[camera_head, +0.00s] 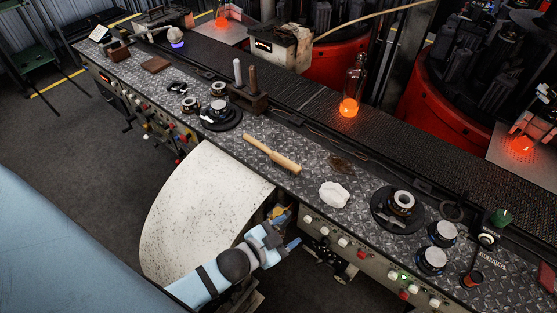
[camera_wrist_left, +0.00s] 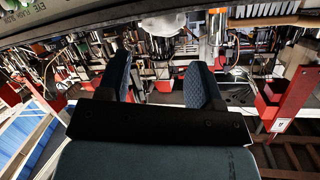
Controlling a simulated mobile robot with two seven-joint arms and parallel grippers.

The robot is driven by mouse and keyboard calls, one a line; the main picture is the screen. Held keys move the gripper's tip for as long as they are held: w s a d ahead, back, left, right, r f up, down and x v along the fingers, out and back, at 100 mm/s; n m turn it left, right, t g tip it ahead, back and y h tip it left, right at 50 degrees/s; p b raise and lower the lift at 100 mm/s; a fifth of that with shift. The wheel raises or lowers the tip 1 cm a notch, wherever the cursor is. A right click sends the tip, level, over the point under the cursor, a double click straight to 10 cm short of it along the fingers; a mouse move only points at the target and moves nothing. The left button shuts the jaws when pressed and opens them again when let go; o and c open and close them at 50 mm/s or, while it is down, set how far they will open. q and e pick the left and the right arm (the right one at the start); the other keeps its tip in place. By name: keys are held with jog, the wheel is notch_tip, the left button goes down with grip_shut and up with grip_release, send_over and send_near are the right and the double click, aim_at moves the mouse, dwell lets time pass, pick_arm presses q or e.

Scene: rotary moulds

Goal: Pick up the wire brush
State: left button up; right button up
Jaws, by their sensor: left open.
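The wire brush (camera_head: 272,155) lies on the dark tread-plate bench top, its pale wooden handle running diagonally. Its bristles are hard to make out in the head view. In the left wrist view, a tan wooden piece that looks like the brush (camera_wrist_left: 275,20) shows at the top right edge. My left gripper (camera_head: 289,228) is open and empty, in front of the bench's front edge and below the brush, clear of it. Its two blue fingers (camera_wrist_left: 162,77) stand apart in the wrist view. My right gripper is out of view.
A white crumpled cloth (camera_head: 334,195) lies right of the brush. Black round plates with metal rings (camera_head: 403,202) stand on both sides. A control panel with knobs (camera_head: 345,242) lines the bench front. A glowing bottle (camera_head: 350,92) stands behind on the conveyor. A pale curved sheet (camera_head: 200,205) hangs at left.

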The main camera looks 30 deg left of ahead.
pick_arm(q)
jog(key=w+d+r+m+g+h, duration=0.45)
jog(key=r+m+h, duration=0.25)
jog(key=m, duration=0.7)
jog(key=w+d+r+m+g+h, duration=0.35)
jog(key=d+r+m+h, duration=0.3)
jog(key=m, duration=0.75)
jog(key=m+g+y+b, duration=0.2)
jog(key=m+g+y, duration=0.4)
jog(key=m+y, duration=1.3)
send_over(273, 153)
jog(key=f, duration=0.1)
jog(key=shift+m+h, duration=0.35)
jog(key=shift+m, duration=0.05)
notch_tip(273, 153, down, 8)
jog(key=shift+w+a+p, duration=0.1)
jog(key=shift+w+p, duration=0.05)
jog(key=shift+p, duration=0.85)
notch_tip(273, 153, down, 5)
jog(key=shift+r+p, duration=0.2)
jog(key=shift+p, duration=0.75)
jog(key=shift+f, duration=0.5)
